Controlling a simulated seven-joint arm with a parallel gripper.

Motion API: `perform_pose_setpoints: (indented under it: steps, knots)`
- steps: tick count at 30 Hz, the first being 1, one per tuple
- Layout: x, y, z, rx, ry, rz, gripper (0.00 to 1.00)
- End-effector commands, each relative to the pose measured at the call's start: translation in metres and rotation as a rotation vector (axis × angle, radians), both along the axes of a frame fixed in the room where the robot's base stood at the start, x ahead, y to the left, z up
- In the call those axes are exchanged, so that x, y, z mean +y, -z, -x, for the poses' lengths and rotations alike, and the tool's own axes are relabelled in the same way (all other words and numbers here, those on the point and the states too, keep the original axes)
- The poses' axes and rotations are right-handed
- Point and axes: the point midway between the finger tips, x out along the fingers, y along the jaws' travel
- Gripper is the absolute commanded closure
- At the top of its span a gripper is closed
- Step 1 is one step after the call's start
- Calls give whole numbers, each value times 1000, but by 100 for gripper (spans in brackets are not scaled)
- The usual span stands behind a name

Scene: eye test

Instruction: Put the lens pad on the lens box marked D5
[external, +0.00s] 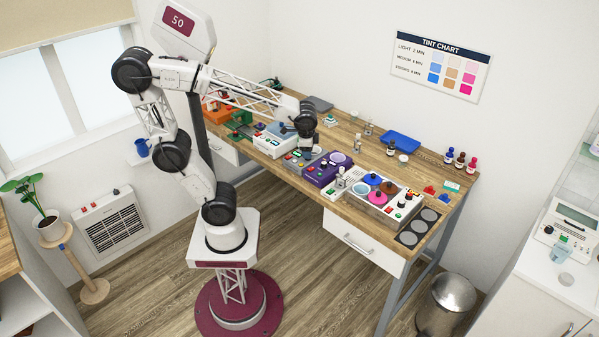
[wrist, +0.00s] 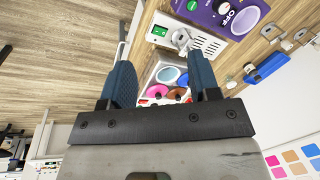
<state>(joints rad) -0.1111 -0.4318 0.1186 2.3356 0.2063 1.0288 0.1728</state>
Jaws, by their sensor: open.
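My gripper (wrist: 160,62) is open, its two dark blue fingers apart with nothing seen between them. In the external view the end of my arm (external: 306,122) hangs above the middle of the bench, over the machines there; its fingers are hard to make out. I cannot pick out the lens pad in either view. No marking D5 is legible, so I cannot tell which thing is that lens box. Small red (external: 429,190) and blue (external: 444,198) items lie at the bench's right end, too small to identify.
The wooden bench (external: 345,125) is crowded along its front. A purple machine (external: 326,173) stands beside a tint unit (external: 408,203) with coloured round lids. A blue tray (external: 400,141) and several small bottles (external: 460,160) stand at the back. Some bench top around the tray is clear.

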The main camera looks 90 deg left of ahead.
Motion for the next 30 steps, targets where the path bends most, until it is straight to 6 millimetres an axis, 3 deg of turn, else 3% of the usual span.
perform_pose_setpoints:
  steps: [6, 15, 30]
  knots:
    - [-40, 9, 47, -84, -47, 93, 44]
    - [-74, 22, 92, -153, -103, 196, 44]
    - [-79, 26, 100, -165, -117, 218, 44]
